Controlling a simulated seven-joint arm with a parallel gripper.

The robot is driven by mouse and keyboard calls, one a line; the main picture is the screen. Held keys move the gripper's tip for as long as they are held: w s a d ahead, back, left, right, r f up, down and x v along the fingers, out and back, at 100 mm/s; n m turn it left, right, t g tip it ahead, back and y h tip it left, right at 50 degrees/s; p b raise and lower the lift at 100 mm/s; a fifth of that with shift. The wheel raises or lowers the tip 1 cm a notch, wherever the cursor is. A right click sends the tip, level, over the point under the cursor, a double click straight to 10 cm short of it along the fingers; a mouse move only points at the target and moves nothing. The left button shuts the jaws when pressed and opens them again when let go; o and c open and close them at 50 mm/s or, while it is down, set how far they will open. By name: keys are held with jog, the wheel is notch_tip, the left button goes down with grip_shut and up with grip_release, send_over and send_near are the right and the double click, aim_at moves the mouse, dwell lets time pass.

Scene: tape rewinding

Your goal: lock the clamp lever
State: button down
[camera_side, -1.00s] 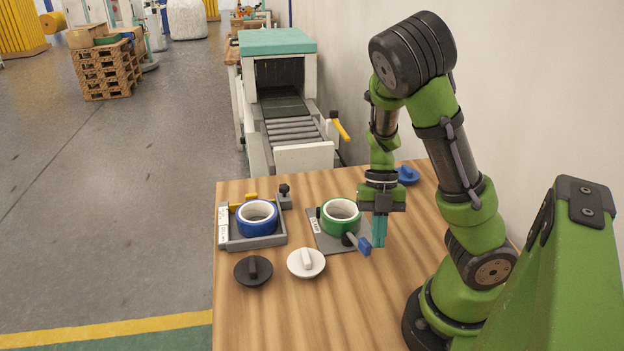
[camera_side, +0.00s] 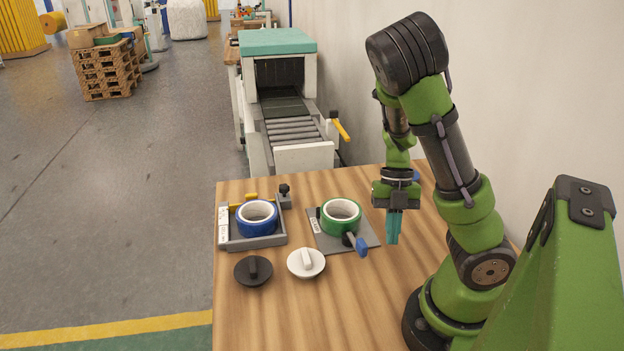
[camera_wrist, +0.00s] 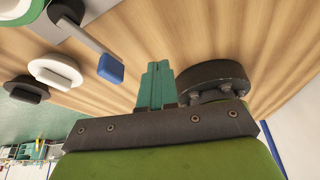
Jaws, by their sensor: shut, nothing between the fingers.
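The clamp lever (camera_side: 357,243) is a grey arm with a blue tip, at the front right of the grey clamp plate (camera_side: 328,243). A green tape roll with a white core (camera_side: 340,216) stands on that plate. The lever also shows at the upper left of the wrist view, its blue tip (camera_wrist: 111,69) pointing toward my gripper's side. My gripper (camera_side: 393,241) is right of the lever and apart from it, pointing down. Its teal fingers are together and empty; they show in the wrist view (camera_wrist: 155,68).
A blue tape roll (camera_side: 257,217) sits in a grey holder (camera_side: 265,243) at the left. A black knobbed disc (camera_side: 253,270) and a white one (camera_side: 306,263) lie in front. A conveyor (camera_side: 290,128) stands behind the table. The front wood is clear.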

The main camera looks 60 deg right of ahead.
jog(key=s+d+r, duration=0.2)
jog(key=d+r, duration=0.1)
jog(key=r, duration=0.6)
jog(key=shift+s+r, duration=0.15)
jog(key=shift+s, duration=0.2)
jog(key=shift+d, duration=0.1)
jog(key=w+a+f+n, duration=0.1)
jog(key=w+a+n, duration=0.1)
jog(key=n, duration=0.7)
jog(key=w+a+f+n, duration=0.2)
jog(key=a+n, duration=0.1)
jog(key=n, duration=0.6)
jog(key=w+a+f+n+t, duration=0.1)
jog(key=w+a+f+n, duration=0.1)
jog(key=n, duration=0.7)
jog(key=shift+w+a+f+n, duration=0.1)
jog(key=shift+w+a+n, duration=0.2)
jog(key=shift+w+n, duration=0.1)
jog(key=w+a+r+n+t+h, duration=0.1)
jog(key=w+a+r+n+t, duration=0.1)
jog(key=a+r+n+t, duration=0.6)
notch_tip(320, 180, up, 6)
jog(key=a+n, duration=0.2)
jog(key=n, duration=0.6)
jog(key=shift+w+h, duration=0.35)
jog(key=shift+h, duration=0.05)
